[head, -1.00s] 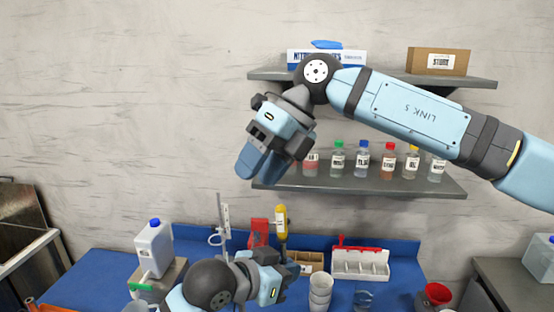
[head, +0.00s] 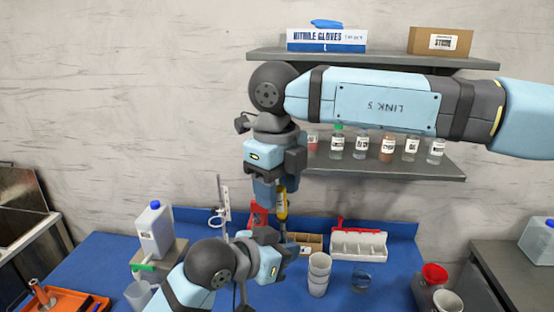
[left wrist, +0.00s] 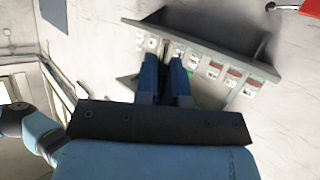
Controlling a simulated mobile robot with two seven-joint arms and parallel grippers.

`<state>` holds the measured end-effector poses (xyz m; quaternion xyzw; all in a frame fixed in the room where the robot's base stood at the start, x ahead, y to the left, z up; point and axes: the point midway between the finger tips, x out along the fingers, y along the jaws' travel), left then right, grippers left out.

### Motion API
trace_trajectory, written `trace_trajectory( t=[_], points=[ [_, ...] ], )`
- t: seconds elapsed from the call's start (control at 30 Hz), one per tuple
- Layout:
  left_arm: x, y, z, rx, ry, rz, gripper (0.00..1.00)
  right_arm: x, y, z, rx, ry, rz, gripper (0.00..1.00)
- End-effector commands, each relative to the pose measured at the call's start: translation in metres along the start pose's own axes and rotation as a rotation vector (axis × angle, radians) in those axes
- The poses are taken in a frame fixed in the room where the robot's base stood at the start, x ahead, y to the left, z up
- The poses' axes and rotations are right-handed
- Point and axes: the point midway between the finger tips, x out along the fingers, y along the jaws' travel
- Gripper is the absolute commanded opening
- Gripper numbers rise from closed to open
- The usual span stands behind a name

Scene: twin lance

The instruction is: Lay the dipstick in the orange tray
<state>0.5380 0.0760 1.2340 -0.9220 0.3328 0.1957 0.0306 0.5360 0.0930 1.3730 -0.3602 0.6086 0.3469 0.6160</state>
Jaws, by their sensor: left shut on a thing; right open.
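The dipstick (head: 282,208), with a yellow handle, stands upright in the middle of the head view. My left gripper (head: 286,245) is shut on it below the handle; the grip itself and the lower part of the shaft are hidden. In the left wrist view my left gripper's dark blue fingers (left wrist: 166,78) show, but the dipstick is not clear there. My right gripper (head: 271,200) is open and points down at the handle's top. I cannot tell whether the handle is between its fingers. The orange tray (head: 68,297) lies at the lower left, partly cut off, with dark items in it.
A bottle shelf (head: 400,169) is behind my right arm.

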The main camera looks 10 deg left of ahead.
Motion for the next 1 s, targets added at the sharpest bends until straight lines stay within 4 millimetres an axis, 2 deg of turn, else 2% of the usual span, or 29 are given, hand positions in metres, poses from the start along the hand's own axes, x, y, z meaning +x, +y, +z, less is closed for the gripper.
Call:
trace_trajectory(
  t=[0.1, 0.23, 0.6, 0.63, 0.67, 0.83, 0.9, 0.93, 1.0],
  points=[
    [0.000, 0.000, 0.000, 0.000, 0.000, 0.000, 0.00, 0.018, 0.000, 0.000, -0.001, 0.001, 0.001, 0.50],
    [0.000, 0.000, 0.000, 0.000, 0.000, 0.000, 0.00, 0.030, 0.000, 0.000, -0.001, 0.001, 0.001, 0.50],
    [0.000, 0.000, 0.000, 0.000, 0.000, 0.000, 0.00, 0.036, 0.000, 0.000, -0.001, 0.000, 0.001, 0.50],
    [0.000, 0.000, 0.000, 0.000, 0.000, 0.000, 0.00, 0.036, 0.000, 0.000, -0.001, 0.000, 0.001, 0.47],
    [0.000, 0.000, 0.000, 0.000, 0.000, 0.000, 0.00, 0.036, 0.000, 0.000, -0.001, 0.000, 0.001, 0.41],
    [0.000, 0.000, 0.000, 0.000, 0.000, 0.000, 0.00, 0.036, 0.001, 0.000, -0.001, 0.000, 0.001, 0.01],
    [0.000, 0.000, 0.000, 0.000, 0.000, 0.000, 0.00, 0.036, 0.001, 0.000, -0.002, 0.000, 0.002, 0.00],
    [0.000, 0.000, 0.000, 0.000, 0.000, 0.000, 0.12, 0.036, 0.001, 0.000, -0.002, 0.000, 0.002, 0.00],
    [0.000, 0.000, 0.000, 0.000, 0.000, 0.000, 0.28, 0.036, 0.001, 0.000, -0.002, 0.000, 0.002, 0.00]
  ],
)
